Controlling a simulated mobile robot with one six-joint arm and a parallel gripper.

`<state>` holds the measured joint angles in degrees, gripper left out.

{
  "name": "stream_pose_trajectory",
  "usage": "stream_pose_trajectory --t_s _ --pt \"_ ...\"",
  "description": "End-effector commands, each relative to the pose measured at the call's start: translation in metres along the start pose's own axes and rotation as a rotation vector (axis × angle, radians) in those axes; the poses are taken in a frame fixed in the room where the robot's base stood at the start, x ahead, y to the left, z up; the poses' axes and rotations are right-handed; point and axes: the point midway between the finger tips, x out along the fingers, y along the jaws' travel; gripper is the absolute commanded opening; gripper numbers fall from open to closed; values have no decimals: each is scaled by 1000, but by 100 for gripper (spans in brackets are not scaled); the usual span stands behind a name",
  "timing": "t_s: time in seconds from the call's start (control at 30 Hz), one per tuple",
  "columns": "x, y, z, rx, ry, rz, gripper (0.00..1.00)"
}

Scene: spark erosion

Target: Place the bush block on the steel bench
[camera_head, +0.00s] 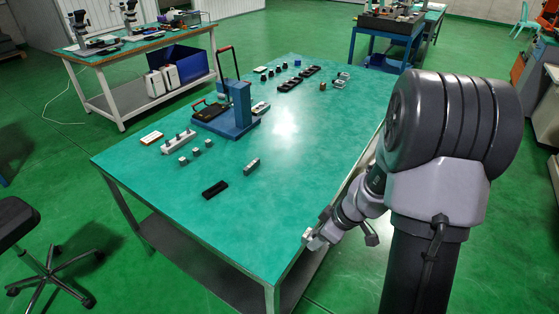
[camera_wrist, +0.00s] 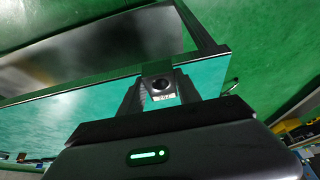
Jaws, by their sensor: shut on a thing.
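In the wrist view the bush block (camera_wrist: 163,85) is a small grey block with a dark round hole and a pale label below it. My gripper (camera_wrist: 161,90) is shut on it, one finger on each side. In the head view my gripper (camera_head: 309,238) is at the bench's near right edge; the block is too small there to tell apart from it. The steel bench (camera_head: 290,180) has a green top and steel legs. Its edge (camera_wrist: 100,93) passes behind the block in the wrist view. I cannot tell the block's height relative to the top.
On the bench stand a blue press (camera_head: 238,115), a pale block with pins (camera_head: 178,142), several small grey blocks, a black tray (camera_head: 215,189) and several dark parts at the back. The front and right middle of the top are clear. A stool (camera_head: 20,225) stands left.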

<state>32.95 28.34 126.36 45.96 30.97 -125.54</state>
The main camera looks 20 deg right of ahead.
Motion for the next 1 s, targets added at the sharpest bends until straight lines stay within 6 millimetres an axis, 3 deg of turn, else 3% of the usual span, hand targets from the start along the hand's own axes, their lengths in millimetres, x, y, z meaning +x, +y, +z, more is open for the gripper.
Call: stream_pose_trajectory --t_s 0.17,0.4,0.53,0.63,0.8,1.0 --pt "16 -12 -29 -10 0 -4 0" --pt "51 -39 -98 -11 0 -5 0" --pt "66 -48 -125 -8 1 -3 0" --pt "74 -52 -133 -5 0 -2 0" --pt "104 -52 -122 -2 0 -2 0" --pt "105 -51 -121 -4 1 -1 0"
